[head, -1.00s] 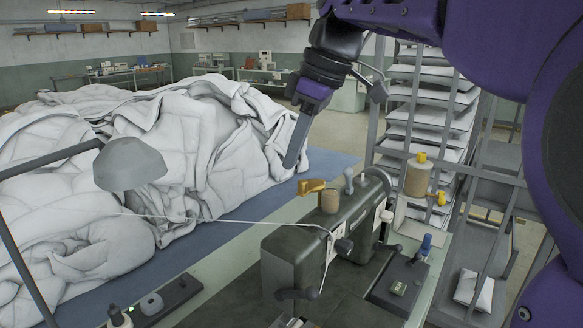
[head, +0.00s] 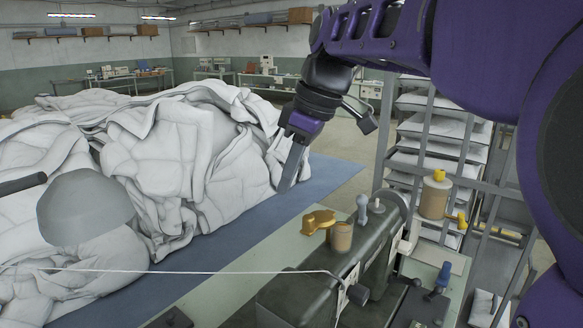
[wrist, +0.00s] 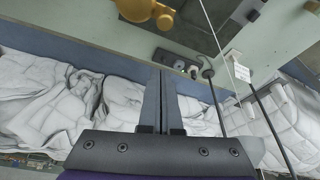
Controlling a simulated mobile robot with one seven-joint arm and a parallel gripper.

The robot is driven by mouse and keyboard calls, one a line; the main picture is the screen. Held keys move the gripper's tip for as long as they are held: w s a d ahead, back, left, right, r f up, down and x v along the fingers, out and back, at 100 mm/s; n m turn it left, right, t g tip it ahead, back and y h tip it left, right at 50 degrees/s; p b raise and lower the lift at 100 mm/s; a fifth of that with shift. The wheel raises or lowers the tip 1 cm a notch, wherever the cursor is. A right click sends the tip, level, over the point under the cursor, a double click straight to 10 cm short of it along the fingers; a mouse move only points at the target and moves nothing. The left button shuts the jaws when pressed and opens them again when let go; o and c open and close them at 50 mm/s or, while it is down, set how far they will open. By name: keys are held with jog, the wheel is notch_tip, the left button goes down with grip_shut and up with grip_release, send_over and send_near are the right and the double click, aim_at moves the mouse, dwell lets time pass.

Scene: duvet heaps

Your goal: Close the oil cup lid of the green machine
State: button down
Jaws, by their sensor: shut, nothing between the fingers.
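The green machine (head: 300,298) stands at the lower middle of the head view. Its tan oil cup (head: 342,238) rises from the top, and the brass-yellow lid (head: 318,221) sticks out to the left of the cup, swung aside rather than over it. My gripper (head: 287,188) is shut and empty, pointing down above the blue table strip, up and left of the lid and apart from it. In the wrist view the shut fingers (wrist: 166,78) point up the picture, and the brass lid (wrist: 140,8) shows at the top edge, partly cut off.
White duvet heaps (head: 160,150) cover the table at left. A grey lamp shade (head: 85,207) stands in front of them. A thread (head: 180,272) runs across to the machine. A thread cone (head: 434,197) and a rack of folded duvets (head: 440,130) are at right.

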aim_at(319, 216)
jog(key=f, duration=0.2)
jog(key=d+f, duration=0.2)
jog(key=f, duration=0.1)
jog(key=shift+s+f, duration=0.3)
